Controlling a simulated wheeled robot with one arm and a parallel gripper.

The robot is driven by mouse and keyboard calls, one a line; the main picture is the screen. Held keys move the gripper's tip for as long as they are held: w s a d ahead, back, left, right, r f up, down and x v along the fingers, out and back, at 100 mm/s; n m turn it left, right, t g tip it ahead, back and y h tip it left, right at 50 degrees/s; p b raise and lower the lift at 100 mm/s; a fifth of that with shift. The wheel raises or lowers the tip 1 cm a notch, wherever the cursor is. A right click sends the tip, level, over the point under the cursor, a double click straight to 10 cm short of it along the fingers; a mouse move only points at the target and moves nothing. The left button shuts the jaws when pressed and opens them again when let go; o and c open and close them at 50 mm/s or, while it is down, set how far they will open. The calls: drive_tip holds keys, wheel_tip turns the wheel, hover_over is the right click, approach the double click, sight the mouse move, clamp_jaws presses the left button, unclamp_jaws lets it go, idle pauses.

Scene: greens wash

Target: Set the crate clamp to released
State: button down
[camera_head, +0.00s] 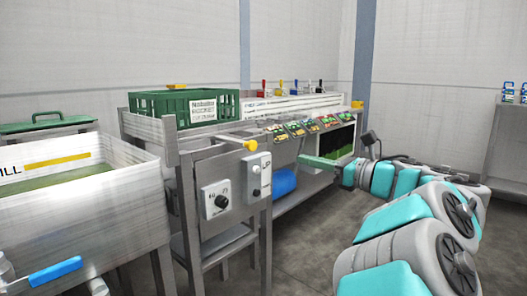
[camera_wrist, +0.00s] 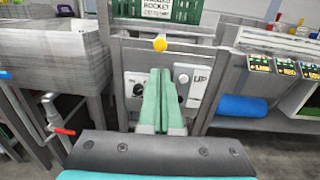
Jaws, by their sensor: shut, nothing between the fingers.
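A green slatted crate (camera_head: 174,104) with a white label reading ROCKET sits on a grey metal stand; its lower part shows at the top of the wrist view (camera_wrist: 158,10). Below it, a pale lever ending in a yellow knob (camera_head: 250,145) sticks out from the stand front, probably the clamp handle. The knob also shows in the wrist view (camera_wrist: 160,44), just beyond and above my fingertips. My gripper (camera_head: 301,159) is shut and empty, its green fingers together (camera_wrist: 160,72), pointing at the stand front and apart from the knob. The fingers hide part of the panel.
A control box with a black dial (camera_head: 221,202) and a box marked UP (camera_head: 258,176) are on the stand front. A white basin (camera_head: 90,215) with a blue-handled lever (camera_head: 56,271) stands left. A blue cylinder (camera_head: 284,181) lies on a low shelf. Labelled bins line the right bench.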

sight(255, 148)
drive_tip(key=p+x, duration=0.1)
drive_tip(key=x, duration=1.2)
drive_tip(key=shift+r, duration=0.1)
drive_tip(key=shift+w+a, duration=0.3)
drive_tip(key=shift+w, duration=0.1)
drive_tip(key=b+x, duration=0.2)
drive_tip(key=x, duration=0.2)
drive_tip(key=shift+d+f, duration=0.1)
drive_tip(key=shift+f, duration=0.15)
drive_tip(key=shift+w+a+r, duration=0.1)
drive_tip(key=shift+w+a, duration=0.3)
drive_tip(key=shift+a, duration=0.15)
drive_tip(key=shift+w+r, duration=0.1)
drive_tip(key=shift+r, duration=0.05)
